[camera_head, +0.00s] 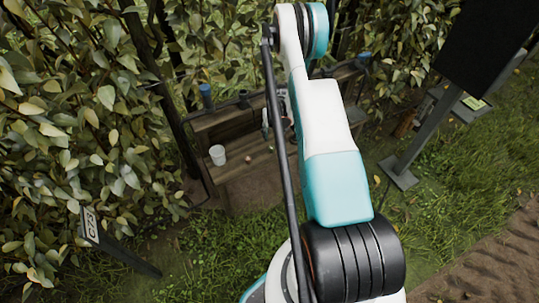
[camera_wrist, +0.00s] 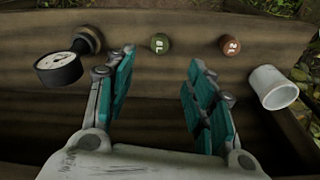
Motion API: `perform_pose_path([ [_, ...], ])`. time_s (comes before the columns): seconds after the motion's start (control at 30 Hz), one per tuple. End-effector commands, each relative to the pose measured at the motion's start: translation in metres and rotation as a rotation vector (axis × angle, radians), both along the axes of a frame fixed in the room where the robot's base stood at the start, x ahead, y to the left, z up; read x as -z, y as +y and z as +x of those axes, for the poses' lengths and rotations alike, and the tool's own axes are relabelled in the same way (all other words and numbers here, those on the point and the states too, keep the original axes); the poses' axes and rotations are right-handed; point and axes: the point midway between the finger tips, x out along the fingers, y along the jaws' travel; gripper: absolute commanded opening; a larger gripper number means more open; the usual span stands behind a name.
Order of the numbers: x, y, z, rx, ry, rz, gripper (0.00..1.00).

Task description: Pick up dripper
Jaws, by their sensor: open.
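Two small round button-like pieces with pale markings stand on the wooden bench in the wrist view, a green one (camera_wrist: 159,44) and a red one (camera_wrist: 229,46); they look like drippers. My gripper (camera_wrist: 161,62) is open and empty above the bench. The green piece lies just beyond the fingertips, in line with the gap between them. The red piece is outside the right finger. In the head view my arm hides most of the gripper and the green piece. A small reddish spot on the bench (camera_head: 228,172) is probably the red piece.
A pressure gauge (camera_wrist: 58,68) with a brownish fitting lies left of the left finger. A white cup (camera_wrist: 272,88) is to the right; it also shows in the head view (camera_head: 217,155). Leafy hedge rises behind and left of the bench, and a dark panel on a post (camera_head: 430,115) stands right.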

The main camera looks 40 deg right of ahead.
Motion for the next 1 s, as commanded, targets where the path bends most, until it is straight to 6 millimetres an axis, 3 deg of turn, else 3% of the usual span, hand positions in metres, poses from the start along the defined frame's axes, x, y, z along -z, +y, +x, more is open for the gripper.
perform_pose_path([
  [0.4, 0.068, -0.004, 0.008, 0.000, 0.000, 0.000, 0.49],
  [0.77, 0.091, -0.005, 0.011, 0.000, 0.000, 0.000, 0.49],
  [1.0, 0.124, -0.009, 0.018, 0.000, 0.000, 0.000, 0.49],
])
